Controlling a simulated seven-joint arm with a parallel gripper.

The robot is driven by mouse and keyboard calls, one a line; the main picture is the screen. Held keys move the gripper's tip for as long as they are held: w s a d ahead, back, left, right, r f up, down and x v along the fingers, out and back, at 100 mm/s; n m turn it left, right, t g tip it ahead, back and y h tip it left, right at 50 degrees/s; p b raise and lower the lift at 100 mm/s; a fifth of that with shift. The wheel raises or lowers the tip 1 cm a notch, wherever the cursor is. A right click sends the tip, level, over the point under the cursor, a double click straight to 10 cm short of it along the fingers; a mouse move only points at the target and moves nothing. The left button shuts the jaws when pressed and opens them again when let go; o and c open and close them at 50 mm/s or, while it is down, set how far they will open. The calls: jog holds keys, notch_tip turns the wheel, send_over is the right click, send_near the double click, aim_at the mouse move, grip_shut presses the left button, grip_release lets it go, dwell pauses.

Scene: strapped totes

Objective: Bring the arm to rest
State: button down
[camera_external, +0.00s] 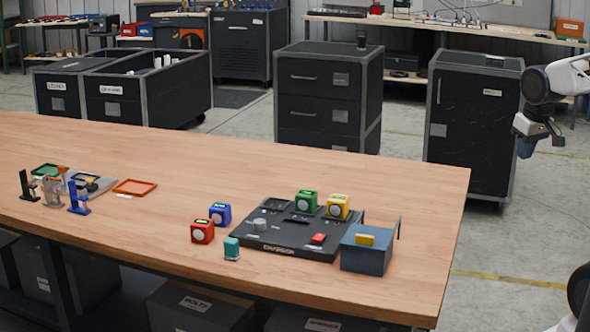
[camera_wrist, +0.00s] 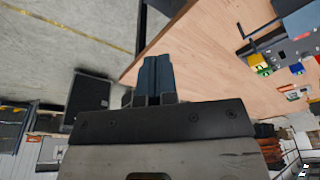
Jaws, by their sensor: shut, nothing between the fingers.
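My gripper (camera_external: 525,149) hangs in the air at the right of the external view, beyond the right edge of the wooden table (camera_external: 120,142) and in front of a black cabinet. Its fingers point down. In the wrist view the gripper (camera_wrist: 155,72) shows its two dark blue fingers together, with nothing between them. It touches nothing that I can see. Part of my arm shows at the right edge of the external view.
On the table are a black charger station (camera_external: 290,235), a blue-grey box (camera_external: 367,250), red (camera_external: 202,232) and blue (camera_external: 220,214) cubes, a teal piece (camera_external: 232,249), and small stands at the left. Black cabinets (camera_external: 328,95) stand behind.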

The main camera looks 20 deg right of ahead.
jog(key=s, duration=0.1)
jog(key=s+d, duration=0.1)
jog(key=s, duration=0.1)
jog(key=shift+s+d+f+m, duration=0.15)
jog(key=shift+d+f+m, duration=0.15)
jog(key=shift+d, duration=0.05)
dwell(1.0)
